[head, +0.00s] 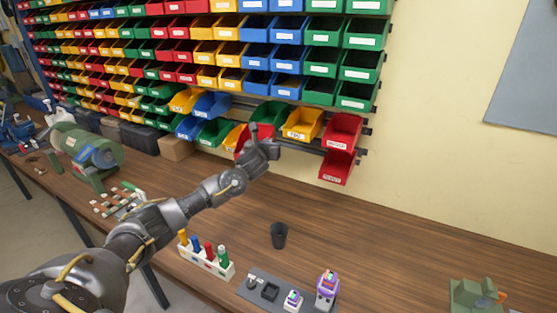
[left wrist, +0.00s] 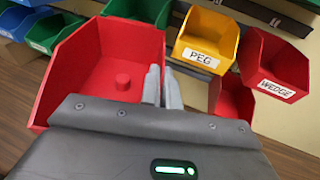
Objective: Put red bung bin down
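A red bin (left wrist: 90,75) fills the left of the left wrist view, with a small red round piece (left wrist: 123,81) on its floor. My left gripper (left wrist: 162,85) has its two fingers close together at the bin's right side wall, seemingly pinching it. In the head view the left gripper (head: 262,147) is at the lower bin rails, and the red bin (head: 240,142) shows partly behind it. Its label is hidden. I cannot tell whether the bin rests on the rail. My right gripper is not in view.
A yellow PEG bin (head: 303,124) and red WEDGE bin (head: 341,132) hang to the right, with another red bin (head: 337,167) below. A green bin (head: 213,132) is left. A black cup (head: 279,235), marker holder (head: 207,262) and grey tray (head: 262,290) stand on the wooden bench (head: 390,250).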

